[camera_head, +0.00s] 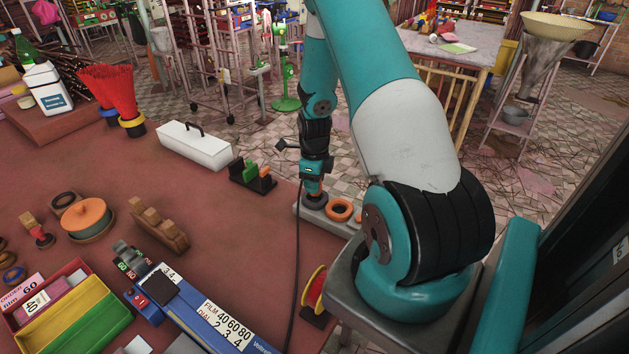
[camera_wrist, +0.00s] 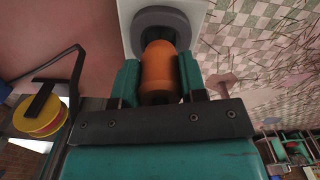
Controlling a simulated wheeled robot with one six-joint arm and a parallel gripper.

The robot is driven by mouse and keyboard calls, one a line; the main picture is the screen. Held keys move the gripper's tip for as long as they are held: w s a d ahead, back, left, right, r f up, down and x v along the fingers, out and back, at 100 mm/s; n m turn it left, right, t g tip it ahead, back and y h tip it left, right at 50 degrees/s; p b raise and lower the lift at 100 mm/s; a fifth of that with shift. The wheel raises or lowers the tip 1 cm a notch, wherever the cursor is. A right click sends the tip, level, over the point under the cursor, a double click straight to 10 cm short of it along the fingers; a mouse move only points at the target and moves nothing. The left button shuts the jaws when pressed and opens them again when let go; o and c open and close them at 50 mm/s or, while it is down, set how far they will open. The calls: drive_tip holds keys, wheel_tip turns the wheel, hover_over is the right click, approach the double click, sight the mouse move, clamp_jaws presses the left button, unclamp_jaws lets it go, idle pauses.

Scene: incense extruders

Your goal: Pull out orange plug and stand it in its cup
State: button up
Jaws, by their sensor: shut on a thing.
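The orange plug (camera_wrist: 160,68) is between the two teal fingers of my gripper (camera_wrist: 160,78) in the wrist view, and the gripper is shut on it. A dark grey round cup or ring (camera_wrist: 140,22) lies right at the plug's far end. I cannot tell whether the plug is seated in it or just above it. In the head view my gripper (camera_head: 313,187) points down over a dark grey round piece (camera_head: 314,202) at the left end of a pale block (camera_head: 326,222). The plug is hidden there by the gripper.
An orange ring (camera_head: 340,210) sits on the pale block, right of my gripper. A green and black stand (camera_head: 250,177) and a white box (camera_head: 195,146) are to the left. A black cable (camera_head: 296,260) and a red-yellow spool (camera_head: 315,290) are nearer. The red table is clear between.

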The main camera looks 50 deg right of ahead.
drive_tip(key=shift+f+b, duration=1.05)
drive_tip(key=shift+f, duration=0.4)
drive_tip(key=o, duration=1)
drive_tip(key=shift+r, duration=0.15)
wheel_tip(320, 180, up, 17)
drive_tip(key=b, duration=0.3)
drive_tip(key=a+r+n+t+y, duration=0.1)
drive_tip(key=a+r+n, duration=0.3)
drive_tip(key=a+n, duration=0.6)
drive_tip(key=a+r+n+y, duration=0.1)
drive_tip(key=a+r+n, duration=0.2)
drive_tip(key=a+n, duration=0.7)
drive_tip(key=s+a+r+n+g+y, duration=0.1)
drive_tip(key=s+a+r+n+y, duration=0.1)
drive_tip(key=s+a+n, duration=1.3)
drive_tip(key=a+r+n, duration=0.1)
drive_tip(key=a+n, duration=0.2)
drive_tip(key=n, duration=0.1)
drive_tip(key=shift+s+r, duration=0.15)
drive_tip(key=shift+r, duration=0.05)
